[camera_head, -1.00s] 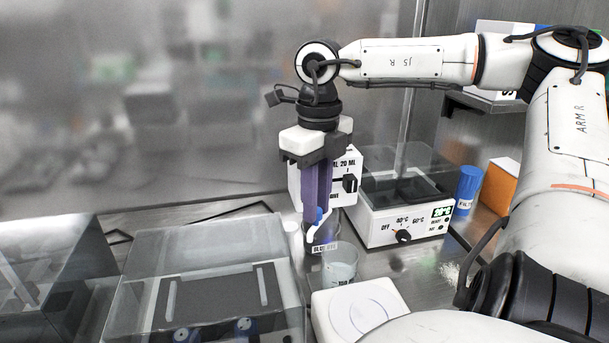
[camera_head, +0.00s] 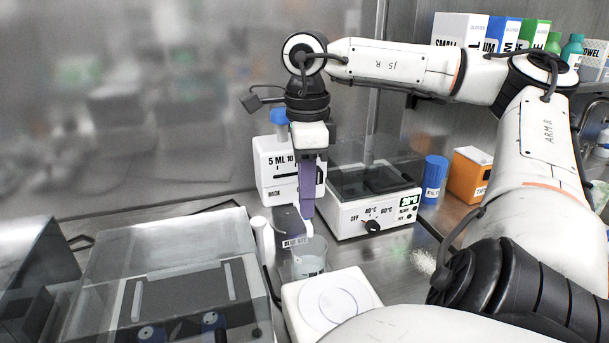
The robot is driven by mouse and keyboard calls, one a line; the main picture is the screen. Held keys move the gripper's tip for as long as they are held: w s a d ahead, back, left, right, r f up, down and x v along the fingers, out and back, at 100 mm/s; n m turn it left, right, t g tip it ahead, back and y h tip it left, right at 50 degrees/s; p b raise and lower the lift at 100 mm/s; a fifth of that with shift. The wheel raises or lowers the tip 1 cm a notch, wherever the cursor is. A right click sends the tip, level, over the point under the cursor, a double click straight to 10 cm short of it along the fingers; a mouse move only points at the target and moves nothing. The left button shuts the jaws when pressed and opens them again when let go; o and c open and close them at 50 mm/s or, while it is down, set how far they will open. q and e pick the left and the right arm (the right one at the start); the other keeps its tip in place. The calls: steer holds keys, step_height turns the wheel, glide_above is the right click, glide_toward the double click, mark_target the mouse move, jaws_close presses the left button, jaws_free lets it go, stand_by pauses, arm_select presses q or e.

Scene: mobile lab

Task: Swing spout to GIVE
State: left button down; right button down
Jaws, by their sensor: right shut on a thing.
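The white dispenser (camera_head: 267,168) stands at the back, marked "5 ML 10" and "BACK" on its left face. The part of its face further right is behind my gripper, and no GIVE mark can be read. My right gripper (camera_head: 306,212) points down in front of the dispenser's right side. Its purple fingers are shut on the small white spout (camera_head: 304,228), mostly hidden between them. My left gripper is out of view.
A white round-topped plate device (camera_head: 333,303) is in front of the beaker. A heater block (camera_head: 372,215) with a dial stands right of the dispenser. A clear-lidded box (camera_head: 180,270) fills the left. A blue bottle (camera_head: 433,180) and orange box (camera_head: 470,172) stand at right.

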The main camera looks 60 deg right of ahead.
steer(key=shift+s+d+n, duration=0.1)
steer(key=shift+n, duration=0.2)
steer(key=c, duration=1.6)
jaws_free()
step_height(320, 180, up, 10)
steer(key=shift+r+p, duration=0.2)
steer(key=shift+p, duration=0.8)
